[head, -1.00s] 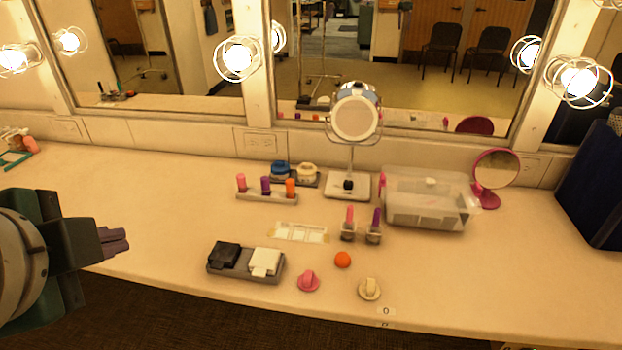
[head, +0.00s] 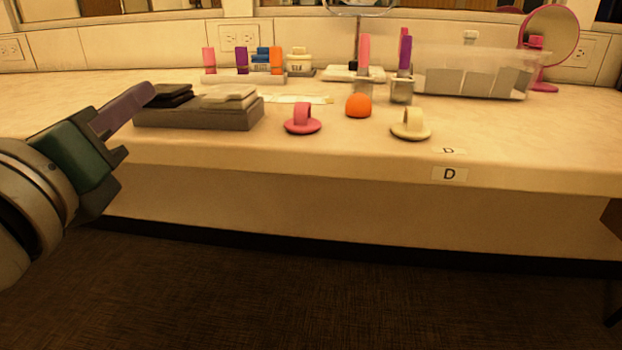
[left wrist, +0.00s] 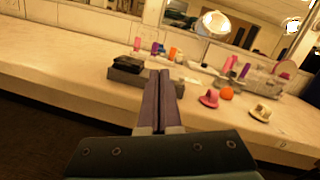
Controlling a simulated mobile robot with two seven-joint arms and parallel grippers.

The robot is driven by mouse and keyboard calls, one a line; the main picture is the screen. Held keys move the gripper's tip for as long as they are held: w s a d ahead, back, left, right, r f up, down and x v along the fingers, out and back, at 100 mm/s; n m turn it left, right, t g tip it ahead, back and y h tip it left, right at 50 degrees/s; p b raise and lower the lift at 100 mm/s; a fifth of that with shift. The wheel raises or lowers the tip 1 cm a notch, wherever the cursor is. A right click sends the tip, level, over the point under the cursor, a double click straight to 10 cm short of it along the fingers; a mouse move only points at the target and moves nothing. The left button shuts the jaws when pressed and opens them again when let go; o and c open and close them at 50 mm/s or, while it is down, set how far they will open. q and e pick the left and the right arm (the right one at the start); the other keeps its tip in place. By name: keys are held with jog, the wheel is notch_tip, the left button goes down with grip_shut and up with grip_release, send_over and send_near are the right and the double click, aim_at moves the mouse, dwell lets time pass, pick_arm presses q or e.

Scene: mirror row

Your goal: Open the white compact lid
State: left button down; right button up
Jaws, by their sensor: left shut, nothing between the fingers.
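The white compact (head: 230,95) lies with its lid down on a grey tray (head: 200,117) near the counter's front edge. A black compact (head: 170,95) sits to its left on the same tray. My left gripper (head: 146,92) is shut and empty. In the head view its fingertips are in front of the tray's left end, by the black compact; I cannot tell whether they touch. In the left wrist view the shut fingers (left wrist: 160,78) point at the tray and cover part of it, and the white compact is mostly hidden behind them. My right gripper is not in view.
Behind stand a lipstick rack (head: 244,78), a clear bin (head: 450,70) and a pink mirror (head: 548,40). Bare counter lies at far left.

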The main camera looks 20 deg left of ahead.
pick_arm(q)
notch_tip(320, 180, down, 8)
jog(key=d+m+t+h+b, duration=0.2)
jog(key=m+b, duration=0.3)
jog(key=b, duration=0.2)
send_near(221, 106)
jog(key=shift+m, duration=0.3)
jog(key=x, duration=0.5)
jog(key=shift+w+a, duration=0.1)
jog(key=shift+w, duration=0.3)
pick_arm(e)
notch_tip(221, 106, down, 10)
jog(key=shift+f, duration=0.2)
pick_arm(q)
jog(key=shift+r, duration=0.1)
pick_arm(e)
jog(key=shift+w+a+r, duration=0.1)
